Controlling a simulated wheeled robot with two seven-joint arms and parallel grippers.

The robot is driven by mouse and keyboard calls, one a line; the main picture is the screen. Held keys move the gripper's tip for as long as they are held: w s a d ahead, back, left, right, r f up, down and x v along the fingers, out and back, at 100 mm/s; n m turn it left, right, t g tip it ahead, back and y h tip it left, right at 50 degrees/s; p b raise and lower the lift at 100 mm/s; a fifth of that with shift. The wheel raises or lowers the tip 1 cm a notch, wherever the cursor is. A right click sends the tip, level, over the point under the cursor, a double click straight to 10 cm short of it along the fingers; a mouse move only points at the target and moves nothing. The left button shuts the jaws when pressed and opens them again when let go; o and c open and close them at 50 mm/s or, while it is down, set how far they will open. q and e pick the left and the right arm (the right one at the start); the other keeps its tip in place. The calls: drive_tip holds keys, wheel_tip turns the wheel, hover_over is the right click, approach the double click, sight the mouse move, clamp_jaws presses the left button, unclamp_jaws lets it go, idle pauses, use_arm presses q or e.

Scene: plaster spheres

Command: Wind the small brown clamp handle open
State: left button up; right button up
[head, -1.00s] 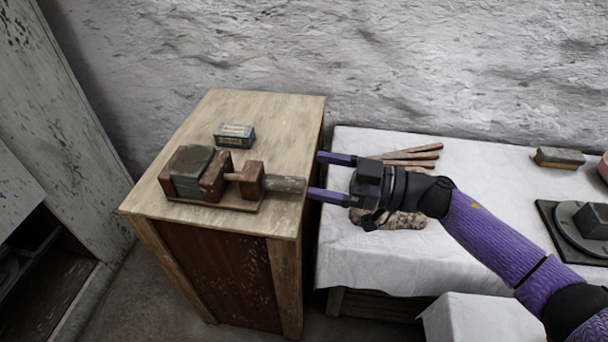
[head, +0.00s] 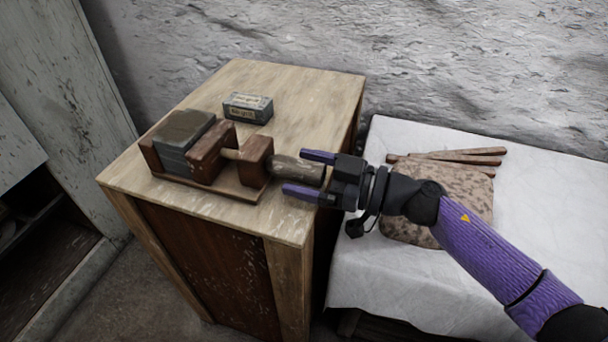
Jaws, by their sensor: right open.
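The small brown clamp handle (head: 290,167) sticks out to the right from the wooden clamp (head: 256,155) in the head view. The clamp lies on a wooden cabinet top, with its jaw against a grey block (head: 186,138). My right gripper (head: 308,174) comes in from the right and is open. Its two purple fingers lie on either side of the handle's outer end, one behind and one in front, with gaps visible. The handle's tip is close to the palm; whether they touch I cannot tell. My left gripper is not in view.
A small labelled grey box (head: 248,108) lies behind the clamp on the cabinet (head: 305,88). To the right, a white-covered table (head: 400,290) holds a speckled pad (head: 470,190) and wooden sticks (head: 462,155). A rough wall stands close behind.

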drive_tip(key=shift+w+a, duration=0.1)
drive_tip(key=shift+a, duration=0.2)
drive_tip(key=shift+c, duration=0.5)
drive_tip(key=c, duration=0.5)
clamp_jaws()
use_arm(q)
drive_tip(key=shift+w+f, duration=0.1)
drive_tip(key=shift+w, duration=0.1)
use_arm(e)
drive_tip(key=shift+r, duration=0.1)
